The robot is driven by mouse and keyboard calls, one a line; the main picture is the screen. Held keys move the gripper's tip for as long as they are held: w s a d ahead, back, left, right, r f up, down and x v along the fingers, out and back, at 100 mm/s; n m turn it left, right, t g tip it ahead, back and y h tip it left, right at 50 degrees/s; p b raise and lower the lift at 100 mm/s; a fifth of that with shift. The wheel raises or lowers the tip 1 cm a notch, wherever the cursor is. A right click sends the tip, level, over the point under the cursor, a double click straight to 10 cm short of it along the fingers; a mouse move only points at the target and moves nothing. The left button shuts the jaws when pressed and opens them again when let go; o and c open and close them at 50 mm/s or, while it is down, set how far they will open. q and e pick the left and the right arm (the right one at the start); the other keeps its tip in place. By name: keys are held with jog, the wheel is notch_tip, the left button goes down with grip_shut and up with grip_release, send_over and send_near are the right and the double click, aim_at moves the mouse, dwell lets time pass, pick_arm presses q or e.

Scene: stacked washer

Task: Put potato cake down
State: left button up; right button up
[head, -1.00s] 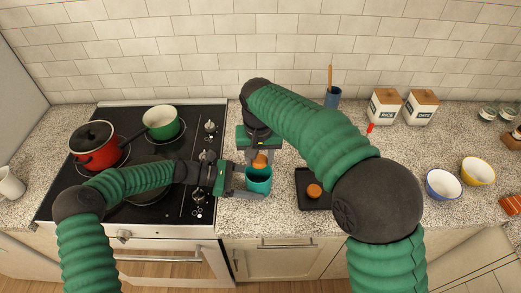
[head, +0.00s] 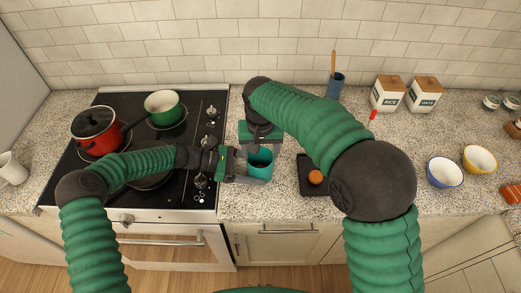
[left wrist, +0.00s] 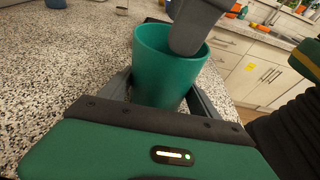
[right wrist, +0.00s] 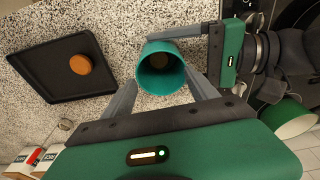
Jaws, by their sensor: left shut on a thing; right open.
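A teal cup (head: 261,163) stands at the counter's front, just right of the stove. My left gripper (left wrist: 158,98) is shut around the cup's sides. One round brown potato cake (right wrist: 162,63) lies inside the cup; it shows only in the right wrist view. My right gripper (right wrist: 162,88) is open and empty, pointing down just above the cup, with a fingertip at the cup's mouth in the left wrist view. Another orange-brown potato cake (head: 316,177) lies on a black tray (head: 305,186) right of the cup, partly behind my right arm.
The stove (head: 190,190) on the left holds a red pot (head: 95,131) and a green pan (head: 163,108). A blue utensil holder (head: 335,86) and two canisters (head: 388,95) stand at the back. Two bowls (head: 444,173) sit at the right. Counter between cup and tray is clear.

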dwell(0.4)
notch_tip(320, 180, up, 7)
dwell(0.4)
pick_arm(q)
jog(key=o, duration=1.1)
jog(key=shift+c, duration=0.2)
jog(key=shift+a, duration=0.1)
